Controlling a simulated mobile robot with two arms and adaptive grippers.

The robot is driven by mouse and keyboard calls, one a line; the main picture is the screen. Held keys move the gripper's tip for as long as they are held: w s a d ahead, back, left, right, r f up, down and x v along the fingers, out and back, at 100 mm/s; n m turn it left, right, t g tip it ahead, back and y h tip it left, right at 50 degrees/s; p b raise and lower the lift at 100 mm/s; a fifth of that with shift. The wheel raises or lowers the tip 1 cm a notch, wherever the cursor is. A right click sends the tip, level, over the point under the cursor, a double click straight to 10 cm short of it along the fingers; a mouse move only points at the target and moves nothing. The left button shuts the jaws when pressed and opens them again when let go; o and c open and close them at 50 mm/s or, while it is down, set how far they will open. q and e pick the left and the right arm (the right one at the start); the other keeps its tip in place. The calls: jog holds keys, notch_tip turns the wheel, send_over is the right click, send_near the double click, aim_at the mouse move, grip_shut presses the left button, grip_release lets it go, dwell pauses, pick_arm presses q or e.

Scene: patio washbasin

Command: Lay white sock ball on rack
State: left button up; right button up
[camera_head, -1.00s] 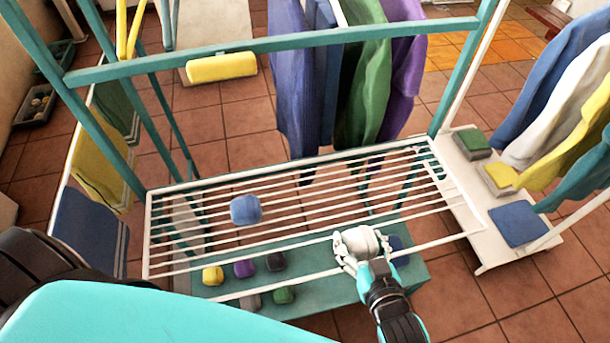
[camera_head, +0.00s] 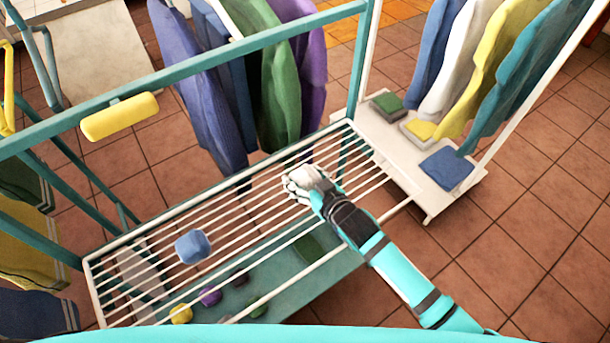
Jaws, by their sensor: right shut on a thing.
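The white sock ball (camera_head: 311,175) is in my right gripper (camera_head: 300,187), which is shut on it. Gripper and ball are over the right part of the white wire rack (camera_head: 92,295). The pale fingers and the ball blend, so part of the ball is hidden. I cannot tell whether the ball touches the bars. A blue sock ball (camera_head: 192,246) rests on the rack's left part. My left gripper is not in view.
A teal shelf (camera_head: 325,279) below the rack holds several coloured balls, including a yellow one (camera_head: 181,313) and a purple one (camera_head: 210,296). Garments hang behind the rack, including a green one (camera_head: 270,75). A teal rail (camera_head: 245,45) crosses above. Bars between blue ball and gripper are clear.

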aim_at(306, 180)
jog(key=shift+w, duration=0.8)
jog(key=f, duration=0.1)
jog(key=w+f, duration=0.1)
jog(key=f, duration=0.1)
jog(key=shift+d+p, duration=0.1)
jog(key=shift+p, duration=0.25)
jog(key=shift+s+f, duration=0.1)
jog(key=shift+f, duration=0.25)
jog(key=shift+f, duration=0.1)
jog(key=o, duration=1.2)
